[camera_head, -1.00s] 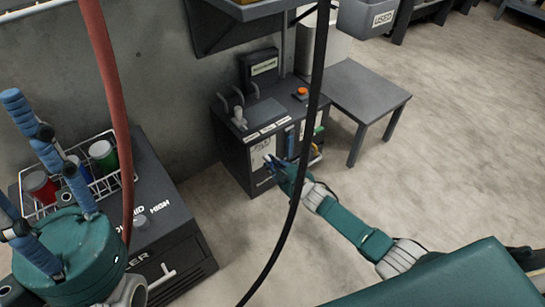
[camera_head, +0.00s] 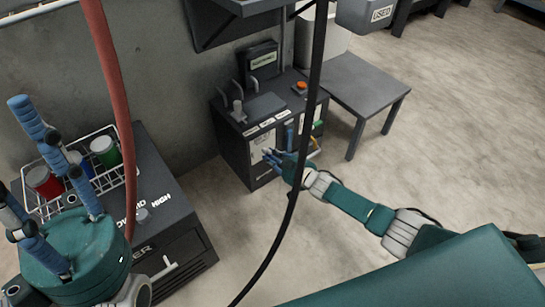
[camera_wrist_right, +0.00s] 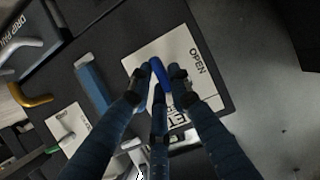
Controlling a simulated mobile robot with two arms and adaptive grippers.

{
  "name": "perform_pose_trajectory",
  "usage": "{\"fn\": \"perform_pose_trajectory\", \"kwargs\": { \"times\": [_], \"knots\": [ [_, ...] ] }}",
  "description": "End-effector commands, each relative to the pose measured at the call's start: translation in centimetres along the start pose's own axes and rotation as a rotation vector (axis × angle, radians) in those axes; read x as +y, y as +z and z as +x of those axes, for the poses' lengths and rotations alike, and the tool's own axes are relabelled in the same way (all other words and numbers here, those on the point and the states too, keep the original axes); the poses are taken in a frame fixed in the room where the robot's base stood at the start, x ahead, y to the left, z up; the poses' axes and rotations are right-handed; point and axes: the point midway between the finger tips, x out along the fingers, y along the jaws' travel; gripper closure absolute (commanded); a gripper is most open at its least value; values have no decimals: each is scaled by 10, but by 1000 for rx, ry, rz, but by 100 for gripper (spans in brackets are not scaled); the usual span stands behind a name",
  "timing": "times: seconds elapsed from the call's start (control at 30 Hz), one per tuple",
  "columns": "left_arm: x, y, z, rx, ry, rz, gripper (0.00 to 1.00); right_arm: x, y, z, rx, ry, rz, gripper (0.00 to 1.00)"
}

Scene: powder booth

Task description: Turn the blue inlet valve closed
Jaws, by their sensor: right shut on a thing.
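The blue inlet valve handle (camera_wrist_right: 157,67) shows as a short bright-blue bar on a white placard in the right wrist view. The word OPEN is printed to its right. My right gripper (camera_wrist_right: 159,78) is shut on the handle, with fingers on both sides of it; they hide its lower part and some placard lettering. In the head view my right gripper (camera_head: 268,155) is at the front of the dark cabinet (camera_head: 236,150), and the handle is hard to make out there. My left gripper (camera_head: 45,185) is at the left, fingers spread, empty and away from the valve.
Beside the placard are a lighter blue bar (camera_wrist_right: 93,84), a yellow handle (camera_wrist_right: 32,95) and a green one (camera_wrist_right: 62,144). A grey table (camera_head: 368,82) stands right of the cabinet. A black hose (camera_head: 305,130) hangs in front. A wire basket (camera_head: 128,160) holds cans at left.

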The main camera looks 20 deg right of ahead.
Motion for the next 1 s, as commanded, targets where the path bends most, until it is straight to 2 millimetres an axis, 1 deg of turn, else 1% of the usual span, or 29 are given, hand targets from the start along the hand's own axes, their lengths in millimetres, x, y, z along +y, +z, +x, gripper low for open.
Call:
{"fn": "perform_pose_trajectory", "kwargs": {
  "times": [0.03, 0.07, 0.1, 0.13, 0.43, 0.57, 0.67, 0.77, 1.0],
  "knots": [
    [0, 0, 0, 0, 0, 0, 60, 3, 1, 0, -2, 5, 0, 100],
    [0, 0, 0, 0, 0, 0, 60, 3, 1, 0, -2, 5, 0, 78],
    [0, 0, 0, 0, 0, 0, 60, 3, 1, 0, -2, 5, 0, 70],
    [0, 0, 0, 0, 0, 0, 60, 3, 0, 0, -2, 4, -1, 65],
    [-1, -2, 2, 7, 0, 2, 60, 1, 0, 0, -1, 2, 0, 65],
    [-1, -1, 2, 6, 0, 2, 60, 1, 2, -6, -2, 2, 0, 65],
    [0, -1, 1, 5, 0, 1, 60, 1, 2, -14, -1, 2, 1, 65],
    [0, -1, 1, 4, 0, 1, 60, 1, 1, -28, -2, 1, -2, 65],
    [0, 0, 1, 3, 0, 1, 60, 1, 2, -70, -3, 2, 0, 65]
  ]
}}
